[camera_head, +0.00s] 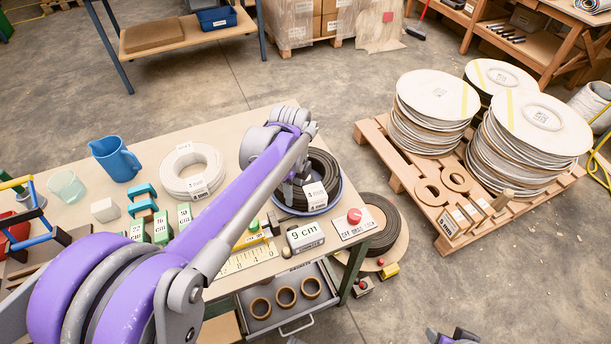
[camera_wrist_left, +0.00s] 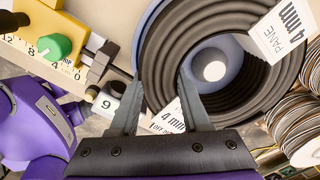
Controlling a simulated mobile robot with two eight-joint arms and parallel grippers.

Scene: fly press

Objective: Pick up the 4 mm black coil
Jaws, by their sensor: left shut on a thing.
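The 4 mm black coil (camera_head: 328,168) lies in a shallow blue dish (camera_head: 339,196) at the right end of the table. It carries white tags, one reading 4 mm in the left wrist view. In that view the coil (camera_wrist_left: 160,48) fills the top middle. My left gripper (camera_head: 299,187) reaches down to the coil's near side. In the left wrist view the left gripper (camera_wrist_left: 157,98) has one finger outside the ring and one in its hole, shut on the coil. I cannot tell whether the coil is clear of the dish. A purple and dark part of mine shows at the bottom right.
A white coil (camera_head: 191,171), a blue jug (camera_head: 116,158) and green-topped blocks (camera_head: 161,226) stand left on the table. A 9 cm block (camera_head: 305,237) and red-button box (camera_head: 354,220) are near the dish. Another dark coil (camera_head: 384,222) sits lower right. A pallet (camera_head: 397,181) holds stacked discs.

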